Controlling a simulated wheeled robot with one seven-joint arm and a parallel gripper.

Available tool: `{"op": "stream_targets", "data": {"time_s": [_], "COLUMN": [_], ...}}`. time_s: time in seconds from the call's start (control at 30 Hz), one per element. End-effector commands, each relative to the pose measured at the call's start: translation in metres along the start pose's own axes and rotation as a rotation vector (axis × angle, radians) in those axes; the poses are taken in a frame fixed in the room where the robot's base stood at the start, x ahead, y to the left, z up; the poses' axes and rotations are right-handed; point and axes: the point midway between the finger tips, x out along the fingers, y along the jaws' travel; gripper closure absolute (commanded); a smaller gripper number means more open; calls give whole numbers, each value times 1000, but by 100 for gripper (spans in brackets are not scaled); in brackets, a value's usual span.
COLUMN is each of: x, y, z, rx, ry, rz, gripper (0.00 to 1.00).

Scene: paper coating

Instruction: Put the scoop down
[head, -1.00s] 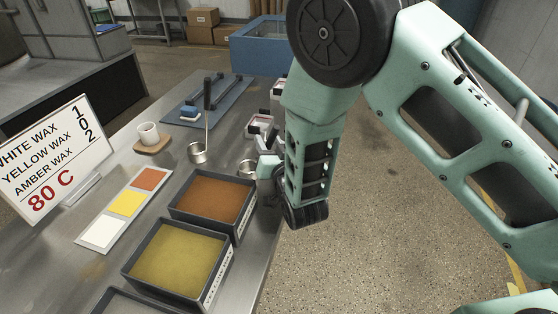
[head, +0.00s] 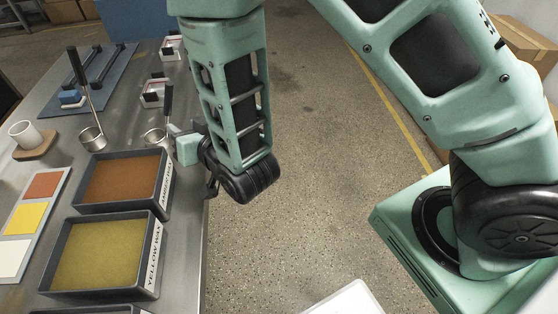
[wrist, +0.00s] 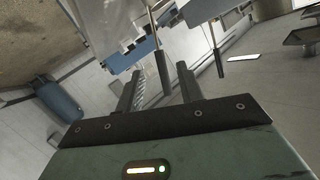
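A metal scoop (head: 155,137) with an upright black handle stands on the bench behind the amber wax tray. My gripper (head: 178,132) is just right of it, near the bench edge, and partly hidden by my wrist. In the wrist view my gripper (wrist: 159,72) has its two dark fingers spread apart. A black handle (wrist: 163,70) shows between and beyond them, with a gap on both sides. A second scoop (head: 91,138) stands further left, its handle leaning up. Another handle also shows in the wrist view (wrist: 219,64).
The amber wax tray (head: 82,208) and yellow wax tray (head: 51,292) lie in front. A white cup on a wooden coaster (head: 40,150), a colour card (head: 14,248) and a blue mat (head: 62,101) are at left. Small pink-and-white holders (head: 152,100) stand behind the scoop. Floor is open at right.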

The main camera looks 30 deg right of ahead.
Motion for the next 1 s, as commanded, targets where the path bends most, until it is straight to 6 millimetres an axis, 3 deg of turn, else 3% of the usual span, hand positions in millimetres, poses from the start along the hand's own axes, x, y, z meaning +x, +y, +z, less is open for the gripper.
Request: {"op": "stream_targets", "data": {"time_s": [0.13,0.27,0.47,0.7,0.8,1.0], "x": [-13,-42,-111,-209,-240,-269], "y": [-15,-27,-33,-9,4,18], "z": [0,3,2,-13,-20,-26], "rx": [9,-32,-170,-405,-481,-551], "ry": [-251,-480,-812,-1156,-1254,-1350], "rz": [-4,-33,-87,-101,-87,-64], "gripper": [63,63,63,63,63,63]}}
